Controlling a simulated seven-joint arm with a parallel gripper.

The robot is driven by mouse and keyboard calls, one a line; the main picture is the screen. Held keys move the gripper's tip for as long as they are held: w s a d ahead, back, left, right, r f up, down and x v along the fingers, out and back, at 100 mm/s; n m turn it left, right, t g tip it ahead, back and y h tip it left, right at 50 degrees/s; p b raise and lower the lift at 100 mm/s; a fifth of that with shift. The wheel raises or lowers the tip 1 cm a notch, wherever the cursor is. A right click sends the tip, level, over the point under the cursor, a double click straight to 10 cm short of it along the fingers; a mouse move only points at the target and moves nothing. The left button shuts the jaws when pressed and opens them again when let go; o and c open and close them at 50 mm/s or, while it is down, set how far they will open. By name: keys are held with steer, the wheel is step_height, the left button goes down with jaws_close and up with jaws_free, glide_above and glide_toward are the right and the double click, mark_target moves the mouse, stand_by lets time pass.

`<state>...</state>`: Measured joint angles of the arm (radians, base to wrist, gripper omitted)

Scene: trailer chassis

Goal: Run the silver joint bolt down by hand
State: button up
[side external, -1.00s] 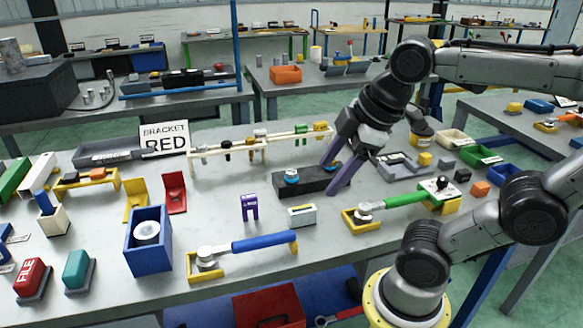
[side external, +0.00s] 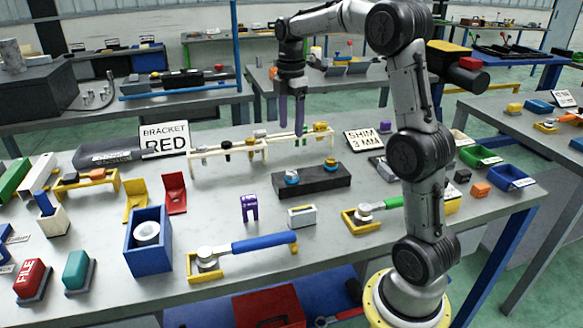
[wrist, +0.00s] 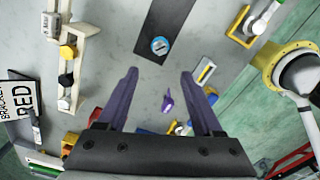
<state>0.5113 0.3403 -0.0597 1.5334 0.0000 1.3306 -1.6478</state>
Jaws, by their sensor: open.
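A black block (side external: 318,184) lies on the table with two blue-ringed fittings on top. The left fitting (side external: 292,177) has a pale silvery top; the right fitting (side external: 331,163) looks brownish on top. I cannot tell for certain which is the silver joint bolt. In the wrist view the black block (wrist: 178,28) shows one blue and silver fitting (wrist: 160,45), ahead of and between my fingertips. My gripper (side external: 292,122) points down with its two purple fingers apart and empty, high above the table behind the block. Its fingers also show in the wrist view (wrist: 159,73).
A cream rack (side external: 225,155) holding several coloured pieces stands behind the block. A purple clip (side external: 249,207), a small white-grey box (side external: 302,215) and a blue-handled wrench (side external: 262,243) lie in front. A "SHIM 3 MM" sign (side external: 363,141) stands to the right.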

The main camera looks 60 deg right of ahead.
mark_target(291, 172)
step_height(291, 172, down, 14)
steer(key=shift+r, duration=0.2)
stand_by(0.4)
jaws_close()
